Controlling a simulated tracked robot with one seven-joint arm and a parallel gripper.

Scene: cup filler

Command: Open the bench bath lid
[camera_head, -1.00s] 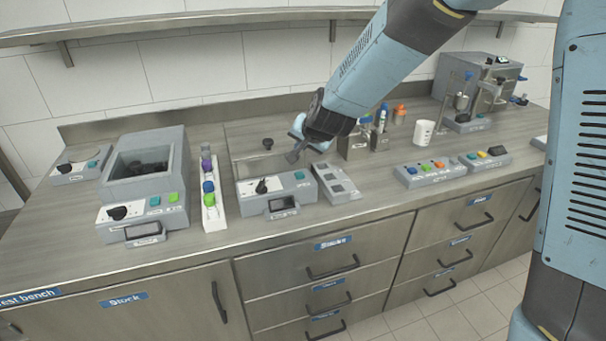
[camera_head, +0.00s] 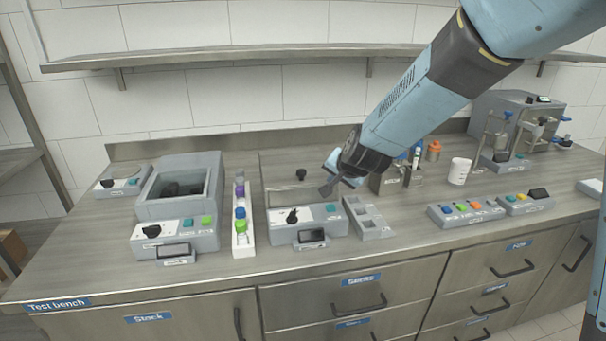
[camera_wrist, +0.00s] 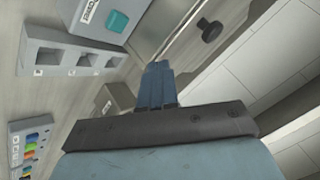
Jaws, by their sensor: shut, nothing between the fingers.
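The bench bath (camera_head: 304,215) is the grey unit in the middle of the bench, with a black dial and a teal button on its front panel. A flat, metal-looking lid (camera_head: 283,197) lies behind that panel and looks closed. A black knob (camera_head: 301,174) shows at its back; the knob is also in the wrist view (camera_wrist: 210,30). My gripper (camera_head: 327,190) is shut and empty, pointing down near the bath's right side, apart from the knob. In the wrist view, my closed fingers (camera_wrist: 160,72) are beside the lid's edge. I cannot tell whether they touch anything.
A grey block with square slots (camera_head: 368,217) is just right of the bath. A white rack of coloured caps (camera_head: 243,235) and an open grey bath (camera_head: 180,190) are left. A white cup (camera_head: 459,171) and button boxes (camera_head: 466,211) are right. A shelf (camera_head: 240,57) runs above.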

